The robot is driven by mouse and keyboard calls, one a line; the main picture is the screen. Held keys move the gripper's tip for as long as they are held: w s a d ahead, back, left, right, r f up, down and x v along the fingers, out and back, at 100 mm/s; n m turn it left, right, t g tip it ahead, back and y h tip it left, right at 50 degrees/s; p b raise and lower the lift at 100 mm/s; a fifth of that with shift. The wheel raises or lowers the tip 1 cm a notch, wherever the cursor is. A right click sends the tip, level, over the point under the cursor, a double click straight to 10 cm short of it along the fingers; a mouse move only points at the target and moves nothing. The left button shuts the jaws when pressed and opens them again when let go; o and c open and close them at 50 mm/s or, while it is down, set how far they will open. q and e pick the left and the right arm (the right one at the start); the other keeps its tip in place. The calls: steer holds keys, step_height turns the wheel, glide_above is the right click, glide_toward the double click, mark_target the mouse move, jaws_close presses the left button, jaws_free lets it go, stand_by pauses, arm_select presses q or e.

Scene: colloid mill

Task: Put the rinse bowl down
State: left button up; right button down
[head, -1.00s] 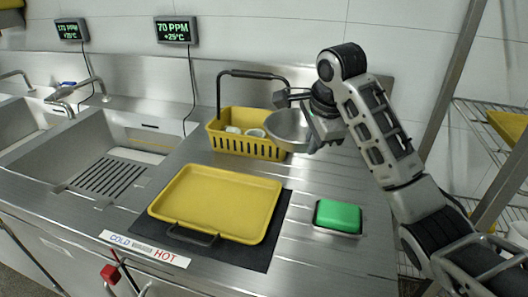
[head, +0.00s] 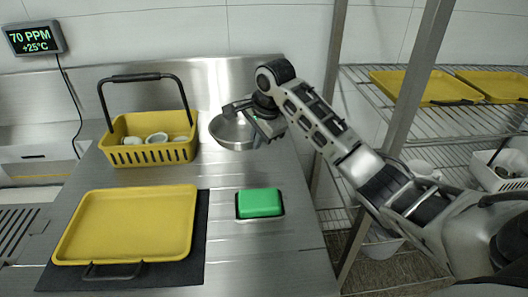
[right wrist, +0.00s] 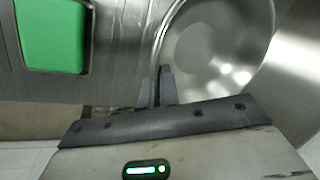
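The rinse bowl (head: 231,133) is a round metal bowl over the back of the steel counter, right of the yellow basket. My right gripper (head: 243,106) is shut on its rim. In the right wrist view, the narrow fingers (right wrist: 160,88) pinch the near left rim of the bowl (right wrist: 205,55), which looks empty. I cannot tell whether the bowl's underside touches the counter. My left gripper is not in view.
A yellow basket (head: 153,154) with white cups and a raised handle stands left of the bowl. A yellow tray (head: 130,225) lies on a dark mat in front. A green sponge (head: 260,203) sits in a metal dish. Wire shelves (head: 440,122) stand at right.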

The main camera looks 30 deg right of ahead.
steer(key=shift+d+f, duration=0.95)
steer(key=shift+f, duration=0.15)
steer(key=shift+d+f+p, duration=0.15)
steer(key=shift+f+p, duration=0.05)
steer(key=shift+f, duration=0.75)
steer(key=shift+d+f+p, duration=0.1)
steer(key=shift+f+p, duration=0.05)
steer(key=shift+f, duration=0.75)
steer(key=shift+f, duration=0.1)
steer(key=c, duration=1.6)
jaws_free()
steer(key=shift+c, duration=0.2)
steer(key=v, duration=1.2)
steer(key=shift+b, duration=0.35)
